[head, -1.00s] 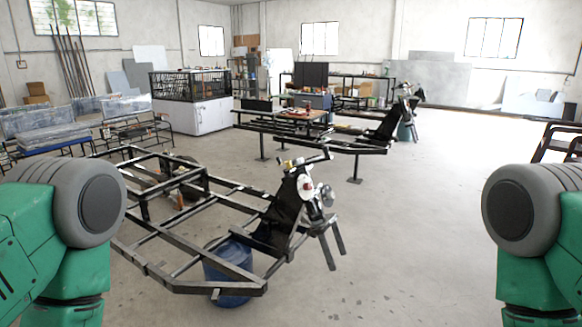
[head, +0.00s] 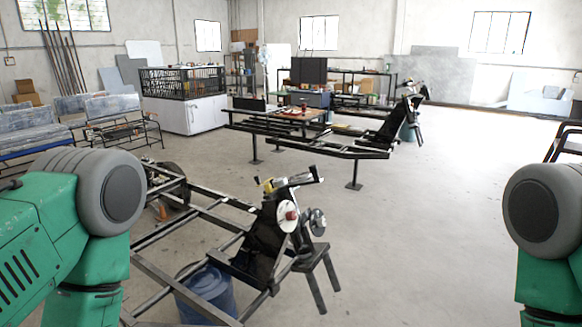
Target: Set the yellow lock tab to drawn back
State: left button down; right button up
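A black metal vehicle frame (head: 190,272) stands in front of me at the lower left. Its upright front column (head: 268,238) carries a handlebar, a white disc with a red centre (head: 288,216), and two dark fork legs. A small yellow part (head: 268,185) sits at the top of this column by the handlebar; it is too small to tell whether it is the lock tab or how it is set. My green and grey arms show at both lower sides, but neither gripper is in the picture.
A blue drum (head: 207,293) stands under the near frame. A second black frame (head: 330,148) on posts stands farther back. A white cabinet with a black cage (head: 186,112) and benches (head: 118,120) are at the left.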

aim_at(268, 188)
jog(key=i+l+z, duration=0.1)
jog(key=i, duration=0.6)
jog(key=i+l, duration=0.1)
jog(key=i, duration=0.6)
jog(key=l+z, duration=0.05)
